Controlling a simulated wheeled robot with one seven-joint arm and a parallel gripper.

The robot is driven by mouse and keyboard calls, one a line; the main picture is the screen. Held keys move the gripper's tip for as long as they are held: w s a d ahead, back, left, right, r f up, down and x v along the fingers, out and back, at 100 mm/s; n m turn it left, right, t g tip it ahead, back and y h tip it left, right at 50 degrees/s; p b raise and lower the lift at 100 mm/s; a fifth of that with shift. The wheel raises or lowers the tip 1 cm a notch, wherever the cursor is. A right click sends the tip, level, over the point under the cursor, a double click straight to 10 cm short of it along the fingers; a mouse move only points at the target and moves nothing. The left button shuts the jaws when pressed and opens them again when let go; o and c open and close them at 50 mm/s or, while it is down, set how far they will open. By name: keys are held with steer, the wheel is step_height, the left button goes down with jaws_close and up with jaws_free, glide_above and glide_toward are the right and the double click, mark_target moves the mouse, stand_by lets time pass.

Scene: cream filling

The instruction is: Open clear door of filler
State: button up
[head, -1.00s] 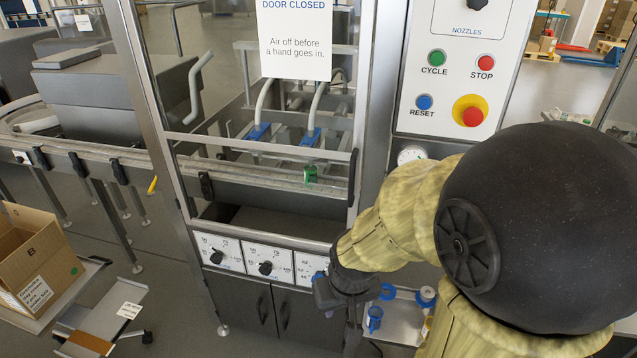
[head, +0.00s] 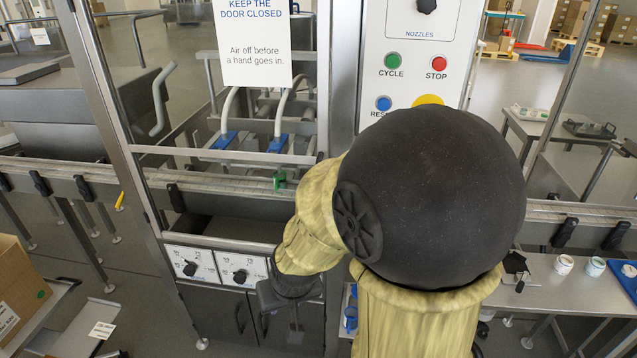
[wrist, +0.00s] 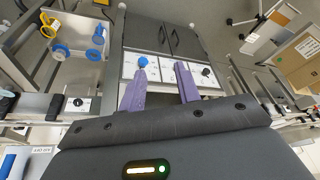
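The filler's clear door (head: 215,155) stands in the middle of the head view, in a metal frame with a "keep the door closed" sign (head: 254,45) in front of it. It appears closed. Its right edge is partly hidden by my arm, and I cannot make out a handle now. My gripper (head: 294,322) hangs low in front of the filler's cabinet, below the door and apart from it. In the wrist view my gripper (wrist: 160,76) has its two purple fingers spread with nothing between them, facing the knob panel (wrist: 172,68).
The button panel (head: 421,60) stands right of the door. A conveyor (head: 45,178) runs along the left. A cardboard box (head: 18,290) stands at lower left. A side shelf (wrist: 72,42) holds blue and yellow items. A bench with jars (head: 560,300) is at right.

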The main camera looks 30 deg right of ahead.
steer(key=w+r+m+t+h+p, duration=0.1)
steer(key=w+m+t+h, duration=0.4)
steer(key=w, duration=0.6)
steer(key=d+r+m+t+h+p, duration=0.1)
steer(key=d+r+m+t+h, duration=0.2)
steer(key=d+r+h, duration=0.3)
steer(key=shift+w+d+r+t+h, duration=0.4)
steer(key=shift+r+h, duration=0.15)
steer(key=shift+h, duration=0.45)
steer(key=p+x, duration=0.6)
steer(key=x, duration=1.1)
steer(key=shift+f, duration=0.1)
steer(key=shift+d, duration=0.1)
steer(key=shift+c, duration=0.4)
